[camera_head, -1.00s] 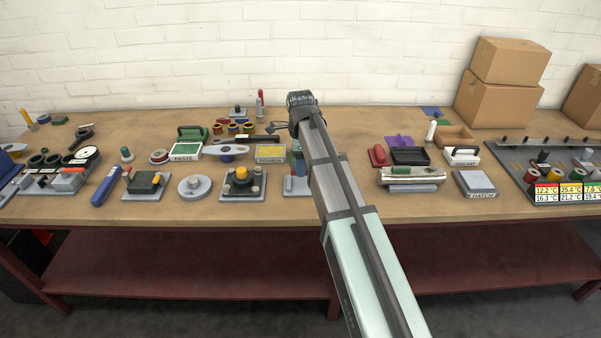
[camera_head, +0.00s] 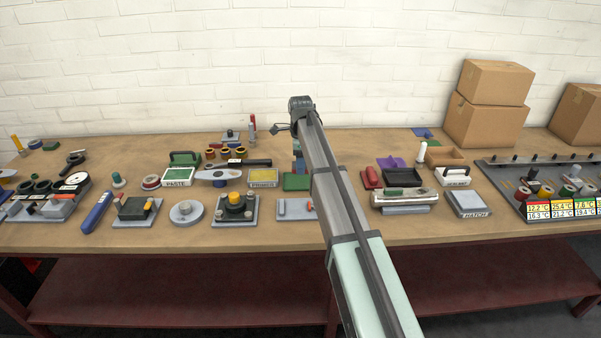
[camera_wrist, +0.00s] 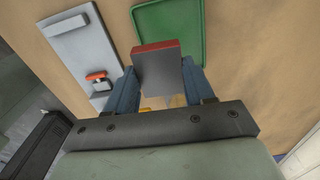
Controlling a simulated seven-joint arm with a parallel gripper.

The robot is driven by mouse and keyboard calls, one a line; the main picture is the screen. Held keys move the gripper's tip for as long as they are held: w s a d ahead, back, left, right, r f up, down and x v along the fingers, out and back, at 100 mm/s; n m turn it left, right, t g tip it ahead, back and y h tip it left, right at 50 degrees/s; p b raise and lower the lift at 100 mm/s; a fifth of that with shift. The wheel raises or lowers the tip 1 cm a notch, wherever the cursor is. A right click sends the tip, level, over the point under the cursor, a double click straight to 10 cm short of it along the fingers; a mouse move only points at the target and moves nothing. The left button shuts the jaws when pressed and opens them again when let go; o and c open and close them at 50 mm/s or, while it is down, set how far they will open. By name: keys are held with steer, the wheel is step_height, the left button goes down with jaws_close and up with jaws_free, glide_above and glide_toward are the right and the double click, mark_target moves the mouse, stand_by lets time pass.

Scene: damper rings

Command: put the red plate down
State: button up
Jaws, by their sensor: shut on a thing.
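In the wrist view my gripper (camera_wrist: 160,87) is shut on the red plate (camera_wrist: 155,47), which stands between the two blue fingers. Its upper edge shows red and the face toward the camera looks grey. The plate is above the bench, overlapping the near edge of a green tray (camera_wrist: 172,12) in the wrist view; the height gap cannot be told. The green tray also shows in the head view (camera_head: 296,182), left of my arm. In the head view my arm hides most of the gripper, and the plate cannot be made out clearly.
A grey fixture plate (camera_wrist: 83,42) with a bar and a small red-topped part (camera_wrist: 97,77) lies left of the green tray. A yellow-topped box (camera_head: 262,177) stands left of it in the head view. Bare bench (camera_head: 345,150) shows right of my arm.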

steer(key=shift+w+a+r, duration=0.1)
steer(key=shift+w, duration=0.5)
steer(key=shift+w+a+r, duration=0.1)
steer(key=shift+w, duration=0.45)
steer(key=shift+s+n, duration=0.15)
steer(key=shift+n, duration=0.15)
steer(key=shift+f, duration=0.15)
glide_above(299, 182)
steer(key=shift+f, duration=2.4)
steer(key=shift+d+f, duration=0.1)
steer(key=shift+f, duration=0.1)
steer(key=shift+f, duration=0.55)
steer(key=shift+f, duration=0.2)
steer(key=o, duration=1.5)
steer(key=shift+f, duration=0.1)
